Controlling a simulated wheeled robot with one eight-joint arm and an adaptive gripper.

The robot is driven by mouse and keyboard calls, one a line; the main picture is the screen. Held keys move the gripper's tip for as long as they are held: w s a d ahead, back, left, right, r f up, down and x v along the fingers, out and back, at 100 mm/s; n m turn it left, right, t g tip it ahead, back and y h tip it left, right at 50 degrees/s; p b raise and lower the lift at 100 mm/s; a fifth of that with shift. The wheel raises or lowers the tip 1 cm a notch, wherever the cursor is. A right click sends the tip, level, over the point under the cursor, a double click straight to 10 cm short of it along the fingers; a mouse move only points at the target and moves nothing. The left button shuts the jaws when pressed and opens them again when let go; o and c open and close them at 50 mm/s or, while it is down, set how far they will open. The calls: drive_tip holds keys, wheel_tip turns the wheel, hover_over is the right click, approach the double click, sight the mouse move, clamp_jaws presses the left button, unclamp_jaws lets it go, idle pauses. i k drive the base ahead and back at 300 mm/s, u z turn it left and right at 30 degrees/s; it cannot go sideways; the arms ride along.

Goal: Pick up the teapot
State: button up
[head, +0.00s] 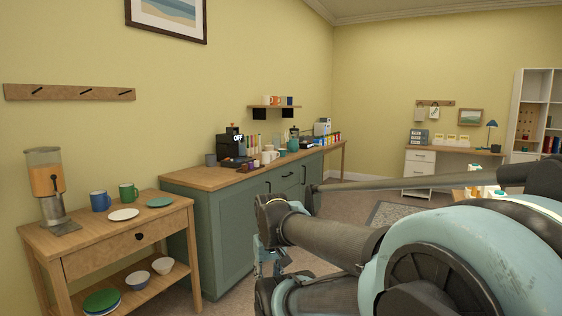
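Far off on the green counter (212,180), a small teal rounded vessel (293,145) stands among other items and may be the teapot. A pale jug-like vessel (269,156) stands to its left. Both are too small for me to tell for sure which is the teapot. My arm fills the lower right of the head view, well in front of the counter. I cannot make out my gripper's fingertips, so its opening is hidden.
A dark coffee machine (231,145) stands on the counter. A desk (455,155) is at the back. Floor shows before the counter.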

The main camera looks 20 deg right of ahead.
sight(293, 146)
drive_tip(key=k, duration=0.65)
drive_tip(key=z, duration=0.7)
drive_tip(key=i, duration=0.9)
drive_tip(key=z, duration=0.65)
drive_tip(key=i, duration=1.1)
drive_tip(key=u, duration=0.65)
drive_tip(key=i, duration=1)
drive_tip(key=u, duration=0.65)
